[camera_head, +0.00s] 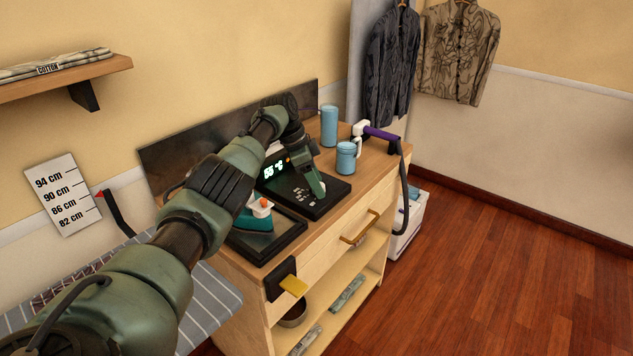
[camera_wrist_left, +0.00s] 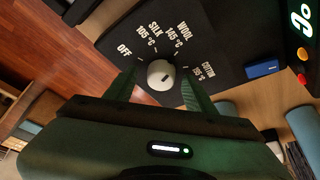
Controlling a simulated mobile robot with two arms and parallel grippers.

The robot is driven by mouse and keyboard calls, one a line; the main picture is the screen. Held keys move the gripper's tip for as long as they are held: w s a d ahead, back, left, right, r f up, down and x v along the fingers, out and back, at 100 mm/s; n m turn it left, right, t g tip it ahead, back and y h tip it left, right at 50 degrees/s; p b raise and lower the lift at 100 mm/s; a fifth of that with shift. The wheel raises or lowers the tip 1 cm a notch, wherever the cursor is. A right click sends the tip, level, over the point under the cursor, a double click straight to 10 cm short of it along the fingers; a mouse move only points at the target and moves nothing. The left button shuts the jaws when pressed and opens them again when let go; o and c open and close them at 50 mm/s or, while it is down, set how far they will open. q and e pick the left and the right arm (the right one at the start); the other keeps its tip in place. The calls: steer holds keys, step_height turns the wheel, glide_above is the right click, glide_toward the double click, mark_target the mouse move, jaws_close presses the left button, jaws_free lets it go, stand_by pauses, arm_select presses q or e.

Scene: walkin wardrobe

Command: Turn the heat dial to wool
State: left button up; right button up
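The white heat dial (camera_wrist_left: 161,74) sits on a black panel (camera_wrist_left: 213,52) in the left wrist view. In the head view my left gripper (camera_head: 316,187) reaches down over the black control unit (camera_head: 332,199), hiding the dial. My right gripper is out of view.
The unit has a lit green display (camera_head: 273,170). A teal iron (camera_head: 254,220) rests on a black-framed pad (camera_head: 284,244) nearby. Blue canisters (camera_head: 329,126) and a purple-handled steamer (camera_head: 381,133) stand further back on the wooden cabinet (camera_head: 330,247). Open floor lies to the right.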

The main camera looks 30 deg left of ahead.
arm_select(q)
steer(key=shift+r, duration=0.15)
steer(key=v, duration=0.7)
steer(key=shift+r, duration=0.25)
steer(key=shift+s+a+f, duration=0.1)
